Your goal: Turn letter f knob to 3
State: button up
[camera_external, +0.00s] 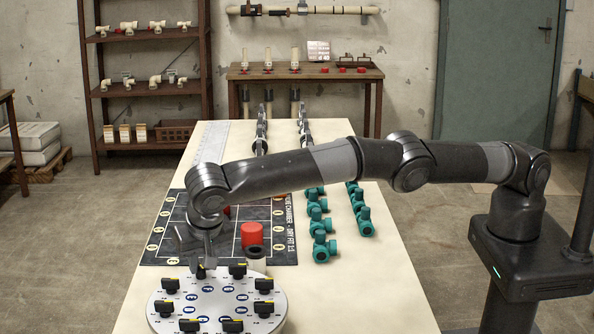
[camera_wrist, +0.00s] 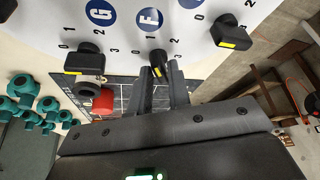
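The letter F knob (camera_wrist: 158,61) is black with a yellow mark at its lower end in the wrist view. It stands beside the blue F label (camera_wrist: 149,20) on the white round dial plate (camera_external: 165,312). The mark points down, slightly right, toward my gripper; the digits near it are partly hidden. My gripper (camera_wrist: 163,72) has its two fingers apart, with tips close to the knob's lower end, one toward each side. I cannot tell whether they touch it. In the external view, my gripper (camera_external: 207,262) points down at the plate's far edge, partly hiding a knob there.
Neighbouring knobs stand close: the G knob (camera_wrist: 84,60) to the left and another knob (camera_wrist: 230,33) to the right. A red cylinder (camera_external: 252,234) and a dark-topped pipe piece (camera_external: 256,258) are near the plate. Teal valves (camera_external: 322,240) stand along the table's right.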

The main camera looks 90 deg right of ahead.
jog(key=o, duration=0.3)
jog(key=shift+a+r, duration=0.2)
jog(key=shift+r, duration=0.3)
jog(key=shift+s+a+r, duration=0.25)
jog(key=shift+a+r, duration=0.15)
jog(key=shift+r, duration=0.05)
jog(key=shift+s+a+r, duration=0.2)
jog(key=shift+a+r, duration=0.15)
jog(key=shift+r, duration=0.1)
jog(key=s+a, duration=0.1)
jog(key=a, duration=0.2)
jog(key=s+a, duration=0.2)
jog(key=a, duration=0.1)
jog(key=s+a, duration=0.2)
jog(key=a, duration=0.1)
jog(key=shift+s+a, duration=0.1)
jog(key=shift+a, duration=0.3)
jog(key=shift+o, duration=0.5)
